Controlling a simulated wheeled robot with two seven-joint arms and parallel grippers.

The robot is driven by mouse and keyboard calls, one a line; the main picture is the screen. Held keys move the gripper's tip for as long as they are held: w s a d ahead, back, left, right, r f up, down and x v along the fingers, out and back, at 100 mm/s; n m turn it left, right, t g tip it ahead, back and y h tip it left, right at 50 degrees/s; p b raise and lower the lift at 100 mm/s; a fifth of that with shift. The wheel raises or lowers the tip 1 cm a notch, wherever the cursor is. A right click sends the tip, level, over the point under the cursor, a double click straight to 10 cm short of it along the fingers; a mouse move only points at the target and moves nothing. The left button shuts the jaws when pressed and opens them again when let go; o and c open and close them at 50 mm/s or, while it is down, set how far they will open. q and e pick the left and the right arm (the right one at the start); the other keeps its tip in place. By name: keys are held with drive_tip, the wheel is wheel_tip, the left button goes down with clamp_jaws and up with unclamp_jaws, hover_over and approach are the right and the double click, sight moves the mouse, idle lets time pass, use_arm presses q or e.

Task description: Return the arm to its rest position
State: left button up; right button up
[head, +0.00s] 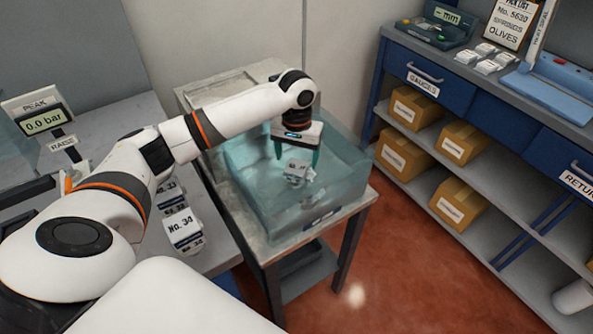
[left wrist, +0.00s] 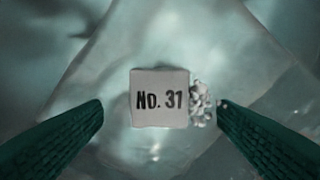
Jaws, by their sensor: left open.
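My left arm (head: 240,113) reaches from the lower left over a translucent teal bin (head: 345,185) on a small table. My left gripper (head: 297,155) points down into the bin with its two teal fingers apart. Below and between the fingers lies a small white block marked No. 31 (left wrist: 160,98), with a cluster of small whitish beads at its right side. It also shows in the head view as a small light item (head: 298,172). In the left wrist view the fingers stand clear on both sides of the block. My right gripper is in neither view.
White tags, one marked No. 34 (head: 183,230), lie on the left bench. A blue shelf unit with cardboard boxes (head: 463,142) stands at the right. Red floor lies open between bin table and shelves.

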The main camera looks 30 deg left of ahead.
use_arm(q)
drive_tip(key=shift+r, duration=1.45)
